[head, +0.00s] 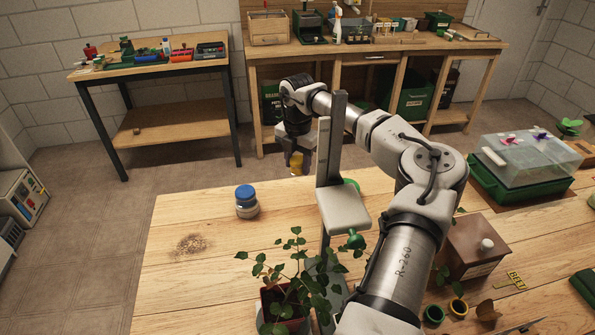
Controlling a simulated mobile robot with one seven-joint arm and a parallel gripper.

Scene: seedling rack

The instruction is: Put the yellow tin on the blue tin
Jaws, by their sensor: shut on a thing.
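A yellow tin (297,166) is between the fingers of my gripper (297,168), which is shut on it. The fingers hide part of the yellow tin. The gripper points down near the far edge of the wooden table, to the right of and farther back than the blue tin. The blue tin (246,192) shows as a short blue cylinder with a pale grey lower part beneath it, upright on the table. I cannot tell whether the blue and grey parts are one piece. The top of the blue tin is bare, and my gripper is apart from it.
A grey upright stand (345,209) rises between the gripper and my arm. A leafy potted plant (296,282) stands at the front. A brown box (474,247) and a clear-lidded green tray (514,192) are at right. The table (185,275) is clear around the blue tin.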

